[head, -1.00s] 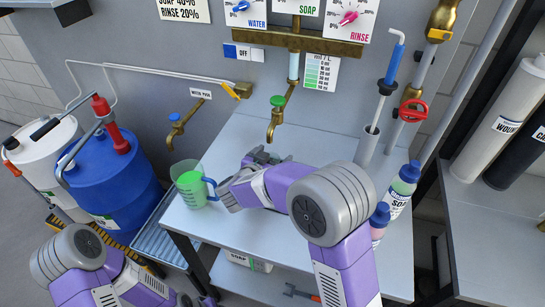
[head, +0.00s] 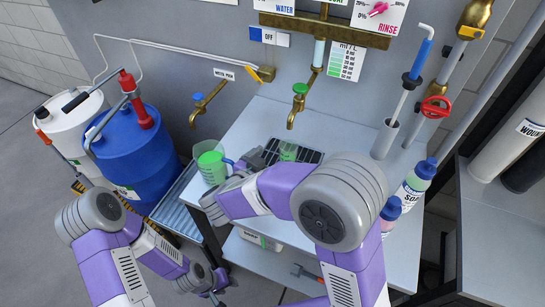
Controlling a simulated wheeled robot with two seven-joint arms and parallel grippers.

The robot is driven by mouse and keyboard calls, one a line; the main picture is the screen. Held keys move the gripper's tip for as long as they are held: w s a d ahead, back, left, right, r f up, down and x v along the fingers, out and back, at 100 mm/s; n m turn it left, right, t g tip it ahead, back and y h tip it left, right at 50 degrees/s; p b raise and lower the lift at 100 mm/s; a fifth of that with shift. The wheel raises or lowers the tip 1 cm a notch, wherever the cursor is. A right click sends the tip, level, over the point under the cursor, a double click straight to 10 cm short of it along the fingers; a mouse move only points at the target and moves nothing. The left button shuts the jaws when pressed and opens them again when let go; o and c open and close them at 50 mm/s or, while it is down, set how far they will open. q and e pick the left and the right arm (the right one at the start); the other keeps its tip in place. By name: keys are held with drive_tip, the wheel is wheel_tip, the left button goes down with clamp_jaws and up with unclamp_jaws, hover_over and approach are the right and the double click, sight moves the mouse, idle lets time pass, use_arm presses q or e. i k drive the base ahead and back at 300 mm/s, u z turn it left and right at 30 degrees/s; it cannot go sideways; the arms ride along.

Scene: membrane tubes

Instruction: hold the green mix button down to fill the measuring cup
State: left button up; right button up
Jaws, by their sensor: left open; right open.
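The green mix button (head: 300,88) sits on top of the brass tap (head: 296,107) at the back of the bench. A clear jug (head: 211,161) with green contents and a blue handle stands at the bench's left edge. A small clear green cup (head: 288,150) stands on the dark drain grate (head: 312,155) below the tap; which vessel is the measuring cup I cannot tell for certain. My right gripper (head: 257,158) is open, between the jug and the small cup, below the button and apart from it. My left gripper (head: 212,281) is open, low in front of the bench.
A second brass tap with a blue top (head: 198,99) is on the wall at left. A blue drum (head: 128,150) and a white drum (head: 75,118) stand left of the bench. Soap bottles (head: 415,185) and a holder with a blue-handled tool (head: 385,140) are at right.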

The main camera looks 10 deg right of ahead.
sight(300, 89)
drive_tip(key=k, duration=1)
